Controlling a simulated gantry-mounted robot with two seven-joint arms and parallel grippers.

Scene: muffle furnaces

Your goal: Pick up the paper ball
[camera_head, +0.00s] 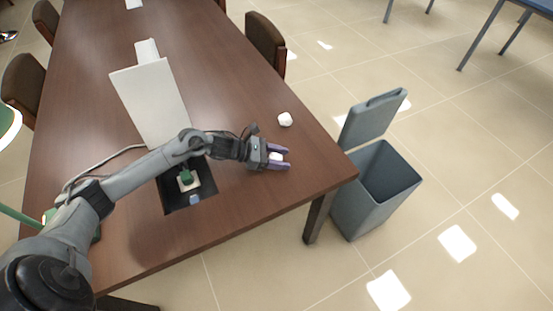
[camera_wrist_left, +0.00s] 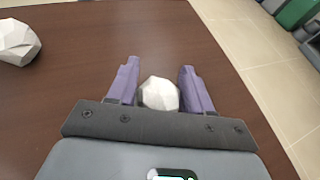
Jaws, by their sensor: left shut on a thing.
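My left gripper (camera_head: 284,158) is low over the right part of the brown table (camera_head: 235,90), its purple fingers pointing right. It is shut on a white crumpled paper ball (camera_head: 275,157), which also shows between the fingers in the left wrist view (camera_wrist_left: 160,93). From these views I cannot tell whether the ball touches the table. A second white paper ball (camera_head: 285,119) lies on the table beyond the gripper; it also shows at the upper left of the left wrist view (camera_wrist_left: 18,43). My right gripper is not in view.
A grey bin (camera_head: 365,205) with its lid raised stands on the floor just right of the table. A white upright panel (camera_head: 152,103) and a dark tray (camera_head: 172,200) with small items are on the table near my left arm. Brown chairs (camera_head: 266,40) stand around the table.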

